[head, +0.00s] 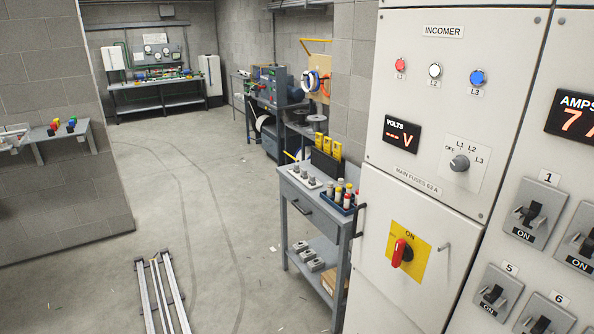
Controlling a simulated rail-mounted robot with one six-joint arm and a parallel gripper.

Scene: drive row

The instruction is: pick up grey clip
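I cannot pick out a grey clip for certain. Several small grey pieces (304,173) stand on a white plate on top of the grey cart (318,208) in the middle; they are too small to tell whether any is a clip. Several grey blocks (309,257) lie on the cart's lower shelf. My gripper is not in view.
A dark blue tray (329,201) of coloured cylinders and a black holder with yellow tools (329,150) share the cart top. The white switch panel (425,100) fills the right. Rails (160,295) lie on the floor at front left. Open floor lies left of the cart.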

